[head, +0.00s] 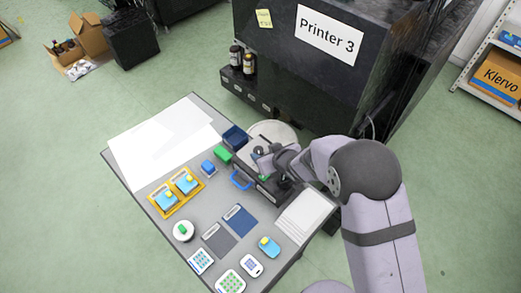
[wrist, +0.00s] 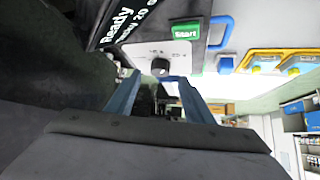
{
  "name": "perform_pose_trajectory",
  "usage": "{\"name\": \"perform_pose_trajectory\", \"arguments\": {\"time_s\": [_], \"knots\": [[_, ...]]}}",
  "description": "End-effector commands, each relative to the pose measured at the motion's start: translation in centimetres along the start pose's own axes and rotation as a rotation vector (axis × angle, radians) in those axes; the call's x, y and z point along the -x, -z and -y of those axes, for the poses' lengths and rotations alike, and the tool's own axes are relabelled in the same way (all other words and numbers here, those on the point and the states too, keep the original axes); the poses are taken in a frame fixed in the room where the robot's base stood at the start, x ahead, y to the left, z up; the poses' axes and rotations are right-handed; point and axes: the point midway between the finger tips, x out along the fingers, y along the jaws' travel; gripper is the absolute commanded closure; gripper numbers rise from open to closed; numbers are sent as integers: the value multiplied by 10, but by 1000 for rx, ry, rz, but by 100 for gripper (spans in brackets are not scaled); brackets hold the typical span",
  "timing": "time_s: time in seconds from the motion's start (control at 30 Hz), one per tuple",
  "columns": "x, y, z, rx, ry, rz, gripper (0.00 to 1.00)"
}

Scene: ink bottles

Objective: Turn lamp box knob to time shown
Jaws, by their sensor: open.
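My gripper (head: 266,163) also shows over the box in the head view.
Printer 3 (head: 300,75) stands just behind the table, with dark bottles (head: 242,60) on its ledge. A green block (head: 222,154) and a blue block (head: 208,167) lie left of the box. A yellow tray (head: 176,192) and white sheets (head: 150,140) are farther left.

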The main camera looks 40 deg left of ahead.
Motion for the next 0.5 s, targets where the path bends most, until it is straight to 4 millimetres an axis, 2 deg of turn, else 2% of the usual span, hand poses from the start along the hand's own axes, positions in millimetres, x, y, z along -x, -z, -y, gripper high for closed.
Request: {"name": "perform_pose_trajectory", "arguments": {"time_s": [0.3, 0.5], "knots": [[-32, 0, 0, 1, 0, 2, 52], [-44, 1, 0, 0, 1, 1, 52]]}}
